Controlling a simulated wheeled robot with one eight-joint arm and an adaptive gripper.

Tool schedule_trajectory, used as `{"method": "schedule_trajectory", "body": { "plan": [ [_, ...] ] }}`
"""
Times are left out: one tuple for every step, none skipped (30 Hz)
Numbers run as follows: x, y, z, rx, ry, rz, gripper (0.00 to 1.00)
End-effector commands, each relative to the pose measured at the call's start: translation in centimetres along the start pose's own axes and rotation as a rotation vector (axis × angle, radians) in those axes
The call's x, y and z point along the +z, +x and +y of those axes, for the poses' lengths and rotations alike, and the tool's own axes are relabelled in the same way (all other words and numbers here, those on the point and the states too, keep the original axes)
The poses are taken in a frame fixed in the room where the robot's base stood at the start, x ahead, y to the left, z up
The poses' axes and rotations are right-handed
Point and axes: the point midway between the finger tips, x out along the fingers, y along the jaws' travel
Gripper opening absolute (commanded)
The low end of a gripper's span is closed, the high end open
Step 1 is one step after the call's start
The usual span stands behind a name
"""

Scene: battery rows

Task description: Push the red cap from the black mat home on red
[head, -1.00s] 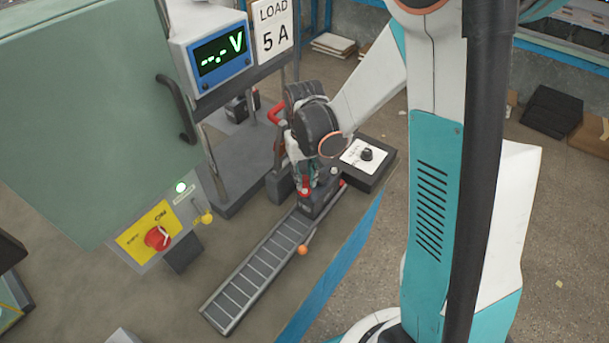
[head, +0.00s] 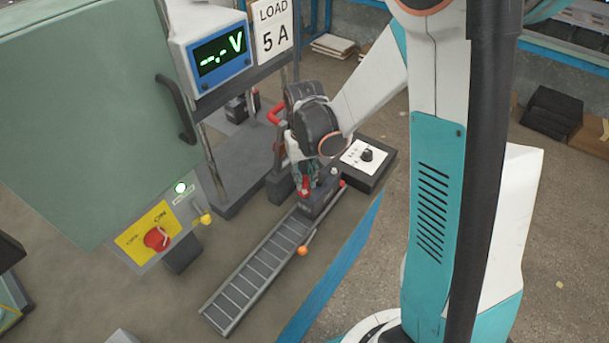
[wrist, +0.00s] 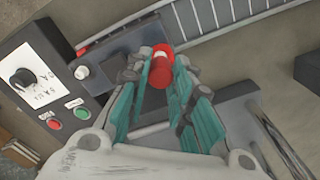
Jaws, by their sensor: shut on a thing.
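My gripper (wrist: 163,80) is shut on the red cap (wrist: 161,70), which sits between its teal fingertips in the wrist view. In the head view my gripper (head: 308,184) is over the dark battery (head: 317,207) at the far end of the roller track, and the red cap (head: 304,189) shows low at the fingers. The battery also shows in the wrist view (wrist: 117,53), with a pale round post or cap (wrist: 82,72) at its left. The red cap's underside is hidden, so I cannot tell if it touches a terminal. I cannot make out the black mat.
A dial box (head: 372,160) stands close right of the battery. The roller track (head: 256,276) runs toward the front left, with an orange knob (head: 302,251) beside it. A press frame with a red handle (head: 277,114) stands behind; a green cabinet (head: 85,110) is left.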

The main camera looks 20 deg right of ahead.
Motion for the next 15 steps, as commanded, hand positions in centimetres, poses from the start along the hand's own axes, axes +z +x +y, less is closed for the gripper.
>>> {"method": "schedule_trajectory", "body": {
  "plan": [
    [0.0, 0.1, 0.0, 0.000, 0.000, 0.000, 0.11],
    [0.0, 0.1, 0.0, 0.000, 0.000, 0.000, 0.11],
    [0.0, 0.2, 0.0, 0.000, 0.000, 0.000, 0.11],
    [0.0, 0.3, 0.0, 0.000, 0.000, 0.000, 0.11],
    [0.0, 0.3, 0.0, 0.000, 0.000, 0.000, 0.11],
    [0.0, 0.5, 0.0, 0.000, 0.000, 0.000, 0.11],
    [0.0, 0.5, 0.0, 0.000, 0.000, 0.000, 0.11],
    [0.0, 0.6, 0.0, 0.000, 0.000, 0.000, 0.11],
    [0.0, 0.7, 0.0, 0.000, 0.000, 0.000, 0.11],
    [0.0, 0.8, 0.0, 0.000, 0.000, 0.000, 0.11],
    [0.0, 0.8, 0.0, 0.000, 0.000, 0.000, 0.11],
    [0.0, 0.9, 0.0, 0.000, 0.000, 0.000, 0.11],
    [0.0, 1.0, 0.0, 0.000, 0.000, 0.000, 0.11],
    [0.0, 1.1, 0.0, 0.000, 0.000, 0.000, 0.11],
    [0.0, 1.1, 0.0, 0.000, 0.000, 0.000, 0.11]
  ]
}}
